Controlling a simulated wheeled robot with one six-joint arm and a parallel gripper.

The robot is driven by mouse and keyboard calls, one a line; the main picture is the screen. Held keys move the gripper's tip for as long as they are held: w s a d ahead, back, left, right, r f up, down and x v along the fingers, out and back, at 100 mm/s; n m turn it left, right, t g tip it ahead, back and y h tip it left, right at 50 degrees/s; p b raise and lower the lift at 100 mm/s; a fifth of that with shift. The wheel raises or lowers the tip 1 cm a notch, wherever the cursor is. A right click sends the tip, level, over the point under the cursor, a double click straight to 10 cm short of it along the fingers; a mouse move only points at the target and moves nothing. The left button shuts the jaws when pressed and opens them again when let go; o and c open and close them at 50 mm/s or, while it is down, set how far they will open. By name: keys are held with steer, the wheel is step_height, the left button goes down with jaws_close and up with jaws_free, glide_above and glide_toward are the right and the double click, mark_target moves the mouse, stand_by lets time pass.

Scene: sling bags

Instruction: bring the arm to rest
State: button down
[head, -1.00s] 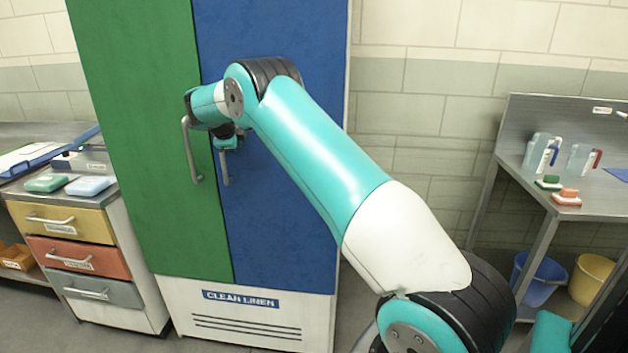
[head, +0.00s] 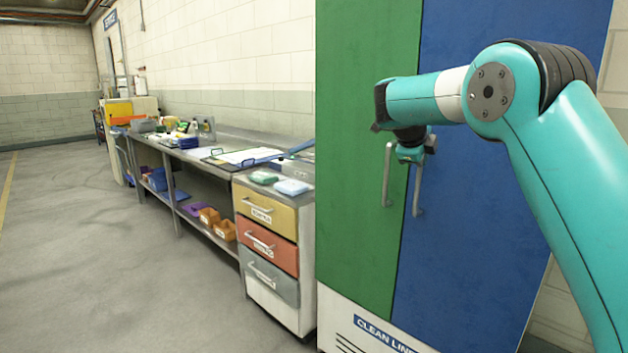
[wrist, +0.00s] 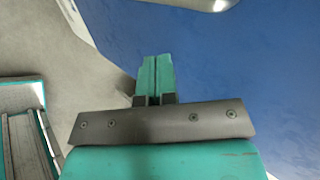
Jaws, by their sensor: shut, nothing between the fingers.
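My gripper (wrist: 154,77) shows in the wrist view with its two teal fingers together and nothing between them. In the head view my gripper (head: 411,155) hangs below my wrist, in front of the tall cabinet. It appears close to the handles of the green door (head: 362,150) and the blue door (head: 480,230); whether it touches one I cannot tell. Both doors look shut. My arm reaches in from the right of the head view, bent at the elbow. The wrist view shows a large blue surface (wrist: 240,80) beyond the fingers.
A drawer unit (head: 270,255) with yellow, red and grey drawers stands left of the cabinet. A long metal workbench (head: 215,150) with bins and a clipboard runs along the wall behind it. The floor (head: 110,240) at the left is clear.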

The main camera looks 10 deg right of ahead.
steer(key=s+a+f+n+y, duration=0.2)
steer(key=s+a+n+y, duration=0.4)
steer(key=s+a+n, duration=0.85)
steer(key=s+a+f+n+g+y, duration=0.1)
steer(key=s+a+f+n+g, duration=0.1)
steer(key=s+a+n, duration=0.2)
steer(key=s+a+f+n+g+y, duration=0.2)
steer(key=s+a+n, duration=0.2)
steer(key=s+n, duration=0.5)
steer(key=s+a+f+n+g+y, duration=0.1)
steer(key=s+a+n, duration=0.3)
steer(key=s, duration=1.2)
steer(key=f+n+y, duration=0.1)
steer(key=n, duration=0.2)
steer(key=shift+s+a+n+g, duration=0.15)
steer(key=shift+a+n+g, duration=0.2)
steer(key=shift+g, duration=0.05)
steer(key=shift+r, duration=0.1)
